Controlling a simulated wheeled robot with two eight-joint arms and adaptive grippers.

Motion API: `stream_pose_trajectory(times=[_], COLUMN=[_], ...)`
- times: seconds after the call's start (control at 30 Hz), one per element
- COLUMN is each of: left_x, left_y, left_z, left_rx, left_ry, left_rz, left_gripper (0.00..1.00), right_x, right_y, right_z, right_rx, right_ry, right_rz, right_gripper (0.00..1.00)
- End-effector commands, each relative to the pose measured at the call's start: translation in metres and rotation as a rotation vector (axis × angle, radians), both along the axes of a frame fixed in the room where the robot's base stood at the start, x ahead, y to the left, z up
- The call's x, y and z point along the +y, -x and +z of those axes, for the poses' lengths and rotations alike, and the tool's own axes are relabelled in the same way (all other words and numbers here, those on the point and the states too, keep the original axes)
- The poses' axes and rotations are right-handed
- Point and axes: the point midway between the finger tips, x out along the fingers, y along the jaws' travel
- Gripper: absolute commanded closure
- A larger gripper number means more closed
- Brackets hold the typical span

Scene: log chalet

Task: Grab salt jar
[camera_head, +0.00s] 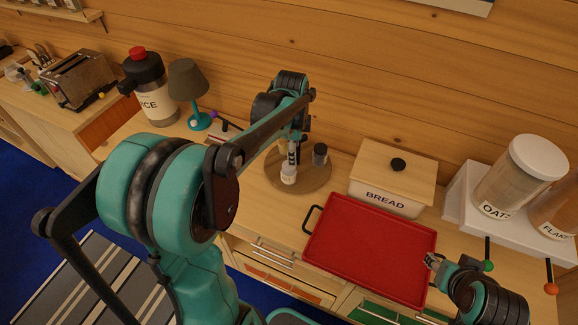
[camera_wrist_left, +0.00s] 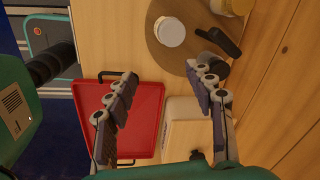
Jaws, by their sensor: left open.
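A white jar (camera_head: 288,177) stands upright on a round wooden board (camera_head: 316,178) on the counter. I take it for the salt jar, but its label is not readable. In the left wrist view its round white lid (camera_wrist_left: 170,32) shows from above. My left gripper (camera_head: 293,143) is above and close to the jar in the head view and partly covers it. In the left wrist view my left gripper (camera_wrist_left: 164,74) is open, with nothing between its fingers; the lid lies beyond the fingertips. My right gripper (camera_head: 433,261) is at the red tray's right edge, its jaws too small to judge.
A dark-lidded jar (camera_head: 320,153) shares the board, and a yellowish jar (camera_wrist_left: 232,4) stands behind. A red tray (camera_head: 368,250), a bread box (camera_head: 388,192) and an oats jar (camera_head: 520,178) are on the right. A lamp (camera_head: 189,82) and a labelled dispenser (camera_head: 150,90) are on the left.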

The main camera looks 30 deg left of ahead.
Motion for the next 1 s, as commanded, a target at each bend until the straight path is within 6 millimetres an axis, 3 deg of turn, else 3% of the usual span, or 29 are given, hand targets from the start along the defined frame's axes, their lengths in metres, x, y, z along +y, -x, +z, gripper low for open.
stream_pose_trajectory(times=[0.1, 0.3, 0.63, 0.87, 1.0], left_x=[0.019, 0.033, 0.035, 0.034, 0.035], left_y=[-0.022, -0.034, -0.035, -0.035, -0.036], left_z=[-0.007, -0.023, -0.077, -0.096, -0.116], left_rx=[0.07, 0.124, 0.129, 0.129, 0.129], left_ry=[-0.004, 0.004, 0.005, 0.005, 0.005], left_rz=[-0.16, -0.306, -0.321, -0.32, -0.32], left_gripper=[0.46, 0.46, 0.46, 0.46, 0.46], right_x=[0.0, 0.0, 0.0, 0.0, 0.0], right_y=[0.0, 0.0, 0.0, 0.0, 0.0], right_z=[0.017, 0.023, 0.011, 0.008, 0.003], right_rx=[0.0, 0.0, 0.0, 0.0, 0.0], right_ry=[0.0, 0.0, 0.0, 0.0, 0.0], right_rz=[0.0, 0.0, 0.0, 0.0, 0.0], right_gripper=[0.6, 0.6, 0.6, 0.6, 0.6])
